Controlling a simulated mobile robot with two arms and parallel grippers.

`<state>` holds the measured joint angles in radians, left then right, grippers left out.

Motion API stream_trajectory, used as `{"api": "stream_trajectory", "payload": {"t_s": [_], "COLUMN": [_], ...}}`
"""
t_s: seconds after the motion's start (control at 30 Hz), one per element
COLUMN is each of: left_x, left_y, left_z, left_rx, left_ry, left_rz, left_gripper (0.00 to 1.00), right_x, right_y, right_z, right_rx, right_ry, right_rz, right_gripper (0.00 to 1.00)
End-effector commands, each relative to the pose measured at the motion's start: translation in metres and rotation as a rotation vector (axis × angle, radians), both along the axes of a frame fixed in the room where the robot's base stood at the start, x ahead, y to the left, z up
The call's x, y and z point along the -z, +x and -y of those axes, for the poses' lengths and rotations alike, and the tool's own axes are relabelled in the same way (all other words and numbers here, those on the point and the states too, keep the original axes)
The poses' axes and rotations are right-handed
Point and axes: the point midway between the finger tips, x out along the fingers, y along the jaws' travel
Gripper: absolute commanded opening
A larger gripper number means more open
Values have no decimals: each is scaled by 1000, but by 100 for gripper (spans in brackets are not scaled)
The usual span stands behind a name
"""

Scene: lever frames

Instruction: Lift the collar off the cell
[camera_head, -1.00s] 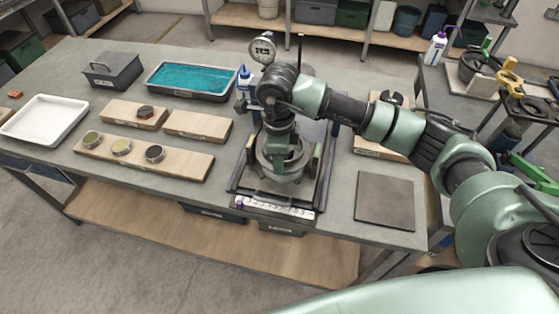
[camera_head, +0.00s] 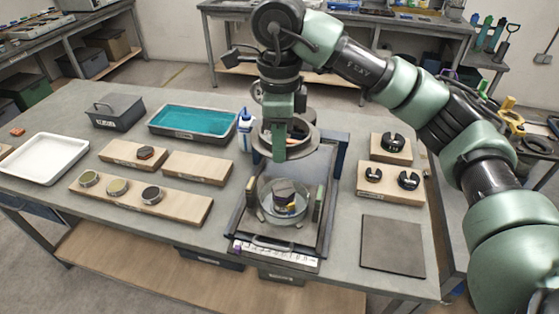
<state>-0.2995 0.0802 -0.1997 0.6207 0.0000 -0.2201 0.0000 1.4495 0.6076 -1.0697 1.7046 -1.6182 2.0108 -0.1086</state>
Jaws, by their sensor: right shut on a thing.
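The collar (camera_head: 308,145), a grey metal ring, hangs in my right gripper (camera_head: 281,150), which is shut on it. The gripper hides part of the ring. The cell (camera_head: 268,212), a clear round vessel, stands on the framed apparatus (camera_head: 320,213) below it. A dark block (camera_head: 284,194) shows inside the cell. In the picture the collar lies above and behind the cell, clear of its rim. My left gripper is out of view.
A teal-filled tray (camera_head: 152,133), a white tray (camera_head: 84,149) and wooden boards (camera_head: 200,168) with small round pieces occupy the left. Boards with black slotted rings (camera_head: 409,181) stand at right. A dark flat plate (camera_head: 392,246) lies at front right.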

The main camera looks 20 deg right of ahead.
Motion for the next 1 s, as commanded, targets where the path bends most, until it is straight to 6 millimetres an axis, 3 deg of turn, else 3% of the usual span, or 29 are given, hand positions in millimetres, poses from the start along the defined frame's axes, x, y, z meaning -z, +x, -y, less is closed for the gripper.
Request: {"api": "stream_trajectory", "payload": {"t_s": [0.73, 1.0], "left_x": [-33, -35], "left_y": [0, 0], "left_z": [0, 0], "left_rx": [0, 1], "left_ry": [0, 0], "left_rz": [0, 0], "left_gripper": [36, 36], "right_x": [-49, -53], "right_y": [0, 0], "right_z": [0, 0], "right_rx": [1, 1], "right_ry": [0, 1], "right_rz": [2, 1], "right_gripper": [0, 0]}}
